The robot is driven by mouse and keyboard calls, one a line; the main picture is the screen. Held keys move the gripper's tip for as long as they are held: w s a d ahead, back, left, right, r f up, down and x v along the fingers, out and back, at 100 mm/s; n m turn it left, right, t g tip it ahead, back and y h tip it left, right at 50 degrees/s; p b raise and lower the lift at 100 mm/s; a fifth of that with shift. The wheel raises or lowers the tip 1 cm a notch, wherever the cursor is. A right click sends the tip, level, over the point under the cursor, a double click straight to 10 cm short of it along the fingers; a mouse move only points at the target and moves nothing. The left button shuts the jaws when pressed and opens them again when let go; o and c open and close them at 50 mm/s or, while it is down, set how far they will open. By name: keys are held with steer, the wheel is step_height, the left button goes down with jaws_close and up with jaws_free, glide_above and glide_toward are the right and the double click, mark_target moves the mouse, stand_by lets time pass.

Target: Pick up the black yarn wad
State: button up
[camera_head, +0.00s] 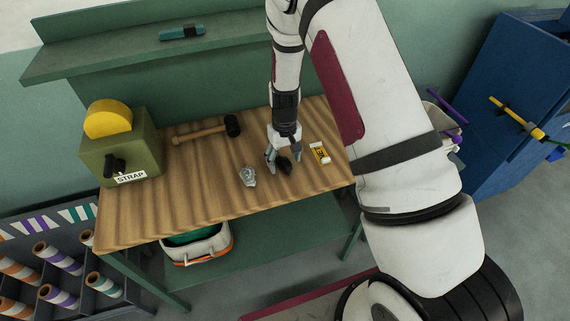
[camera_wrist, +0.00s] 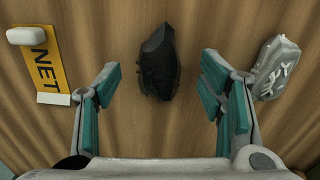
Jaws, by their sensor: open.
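The black yarn wad (camera_head: 285,165) lies on the wooden tabletop, a small dark lump close beside my gripper's fingers. In the wrist view the wad (camera_wrist: 158,64) is ahead of the gap between the fingers, roughly centred. My gripper (camera_head: 283,158) points down over the table near the wad. In the wrist view its teal-padded fingers (camera_wrist: 163,90) are spread wide with nothing between them. Whether the fingertips touch the table cannot be told.
A grey crumpled lump (camera_head: 248,176) lies left of the wad. A yellow NET tag (camera_head: 320,153) lies to its right. A mallet (camera_head: 205,130) and a green STRAP box (camera_head: 120,158) are farther left. Bare wood (camera_head: 190,190) lies between.

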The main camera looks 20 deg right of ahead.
steer(key=shift+f, duration=0.45)
steer(key=c, duration=0.9)
steer(key=shift+r, duration=0.75)
step_height(320, 180, up, 2)
steer(key=shift+w+r+b, duration=0.1)
steer(key=shift+r+b, duration=0.05)
steer(key=shift+b, duration=0.25)
steer(key=s, duration=0.5)
steer(key=s+d, duration=0.1)
steer(key=s, duration=0.4)
steer(key=s+r, duration=0.1)
steer(key=s, duration=0.5)
steer(key=shift+s+d+r, duration=0.1)
steer(key=shift+d, duration=0.2)
